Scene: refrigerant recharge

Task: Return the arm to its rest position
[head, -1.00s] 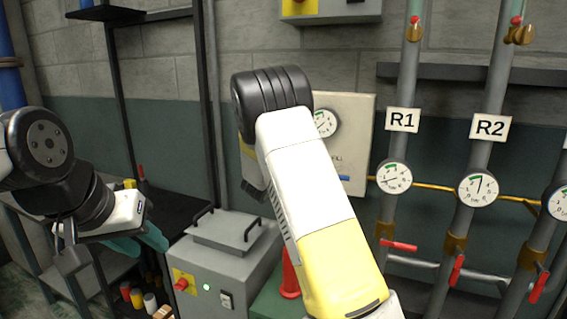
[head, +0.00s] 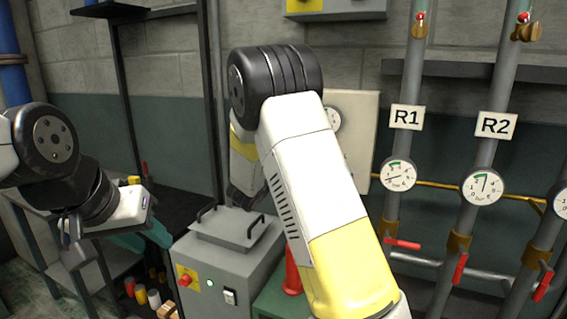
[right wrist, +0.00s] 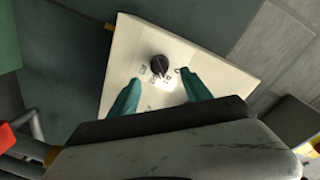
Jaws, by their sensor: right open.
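My right arm (head: 318,190) rises through the middle of the head view, its black elbow joint at the top. Its forearm drops behind it and its gripper is hidden there. In the right wrist view my right gripper (right wrist: 160,92) is open, its two teal fingers apart with nothing between them. A cream panel (right wrist: 215,50) with a black knob (right wrist: 160,66) lies beyond the fingertips; I cannot tell any contact. My left gripper (head: 145,240) is at the left of the head view, its teal fingers partly hidden by its own hand.
A grey machine box (head: 235,262) with a lidded top stands below my right elbow. The cream panel (head: 362,130) is partly behind the arm. Pipes labelled R1 (head: 407,117) and R2 (head: 496,125), with gauges and red valves, stand at right. A dark shelf (head: 185,205) is at left.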

